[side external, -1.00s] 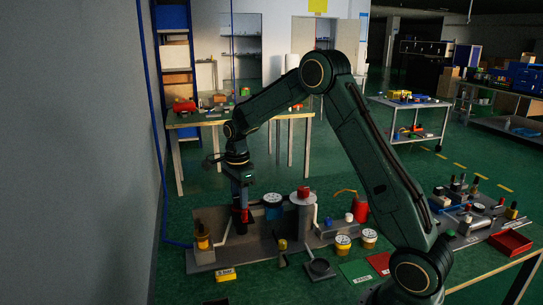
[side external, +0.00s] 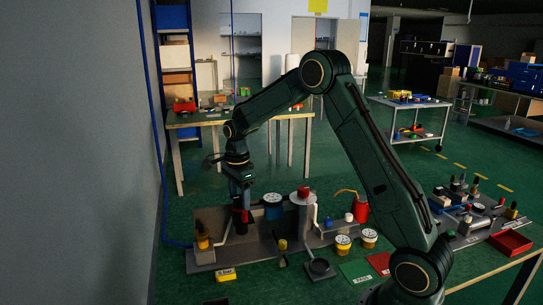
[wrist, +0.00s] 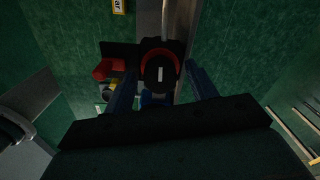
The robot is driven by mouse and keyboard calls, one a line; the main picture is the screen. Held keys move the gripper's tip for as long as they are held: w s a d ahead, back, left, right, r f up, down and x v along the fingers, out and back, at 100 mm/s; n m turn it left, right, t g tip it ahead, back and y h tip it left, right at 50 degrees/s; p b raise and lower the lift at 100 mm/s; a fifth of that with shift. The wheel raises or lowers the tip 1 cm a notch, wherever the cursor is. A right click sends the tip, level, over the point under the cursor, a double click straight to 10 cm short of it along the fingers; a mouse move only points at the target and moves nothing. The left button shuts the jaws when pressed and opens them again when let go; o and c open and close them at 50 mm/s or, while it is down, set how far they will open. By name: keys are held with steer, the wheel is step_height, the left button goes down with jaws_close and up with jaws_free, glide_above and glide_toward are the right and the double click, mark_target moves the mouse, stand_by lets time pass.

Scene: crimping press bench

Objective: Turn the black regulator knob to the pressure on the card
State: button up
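The black regulator knob (wrist: 160,73) shows in the wrist view with a red ring around it and a white mark that points straight up in the picture. The two blue fingers of my gripper (wrist: 160,80) stand apart on either side of it, with a gap visible to the knob. In the side view my gripper (side external: 241,212) points down over the grey bench plate and mostly hides the knob. A yellow card (side external: 226,274) with black writing lies at the plate's front edge. Its edge also shows in the wrist view (wrist: 119,6). I cannot read its value surely.
A blue-rimmed round gauge (side external: 272,200) stands just right of my gripper. A grey cylinder with a red top (side external: 303,194) is beyond it. Green (side external: 356,270) and red cards lie at the front right.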

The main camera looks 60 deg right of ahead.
steer(key=shift+r, duration=3)
step_height(320, 180, up, 8)
steer(key=shift+d+f, duration=0.15)
steer(key=shift+s+f, duration=0.1)
steer(key=shift+f, duration=6.75)
steer(key=c, duration=0.9)
